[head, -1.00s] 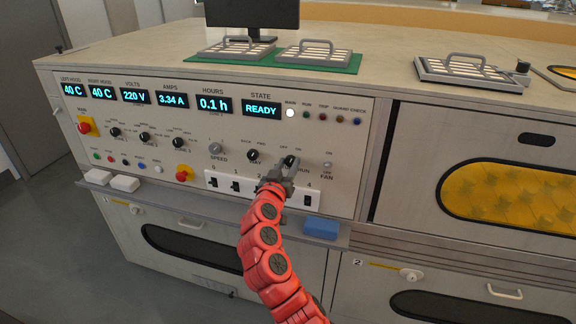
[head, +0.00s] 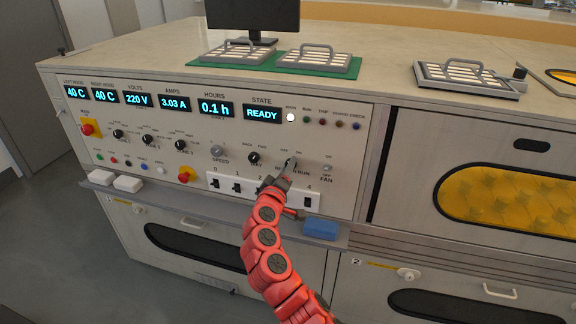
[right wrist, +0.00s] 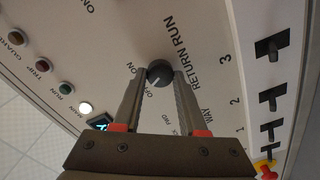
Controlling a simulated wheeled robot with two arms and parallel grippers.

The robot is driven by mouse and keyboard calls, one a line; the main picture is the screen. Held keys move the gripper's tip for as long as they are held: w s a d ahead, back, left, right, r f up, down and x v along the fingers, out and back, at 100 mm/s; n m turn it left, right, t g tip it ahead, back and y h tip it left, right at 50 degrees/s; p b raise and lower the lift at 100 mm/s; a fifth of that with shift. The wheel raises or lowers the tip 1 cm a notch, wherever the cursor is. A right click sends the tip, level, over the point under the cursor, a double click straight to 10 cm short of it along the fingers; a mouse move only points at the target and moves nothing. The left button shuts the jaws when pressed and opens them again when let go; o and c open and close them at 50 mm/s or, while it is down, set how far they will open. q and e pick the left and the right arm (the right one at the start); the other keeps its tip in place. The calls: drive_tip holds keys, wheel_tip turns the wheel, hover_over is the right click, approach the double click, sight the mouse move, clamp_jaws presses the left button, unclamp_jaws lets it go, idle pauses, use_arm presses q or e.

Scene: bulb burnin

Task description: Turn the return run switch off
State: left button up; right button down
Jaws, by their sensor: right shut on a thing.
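The return run switch is a small dark round knob (right wrist: 159,73) with a white pointer line, seen in the right wrist view beside its RETURN RUN label. The line points toward the OFF mark, away from the ON mark. My right gripper (right wrist: 158,82) has one finger on each side of the knob and is shut on it. In the head view my right gripper (head: 290,165) is at the panel under the OFF and ON marks and mostly hides the knob. My left gripper is in neither view.
The control panel (head: 330,140) has other knobs nearby, including the WAY knob (head: 254,158). A row of numbered rocker switches (head: 308,201) sits below. A blue block (head: 321,227) lies on the ledge. The READY display (head: 263,113) is lit.

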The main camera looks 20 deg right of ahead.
drive_tip(key=shift+r+n, duration=0.1)
drive_tip(key=shift+n, duration=0.5)
drive_tip(key=shift+p, duration=0.3)
drive_tip(key=shift+c, duration=2.2)
unclamp_jaws()
drive_tip(key=shift+a, duration=0.1)
drive_tip(key=b+v, duration=0.1)
drive_tip(key=v, duration=1.6)
drive_tip(key=shift+b, duration=0.3)
drive_tip(key=shift+s+a, duration=0.1)
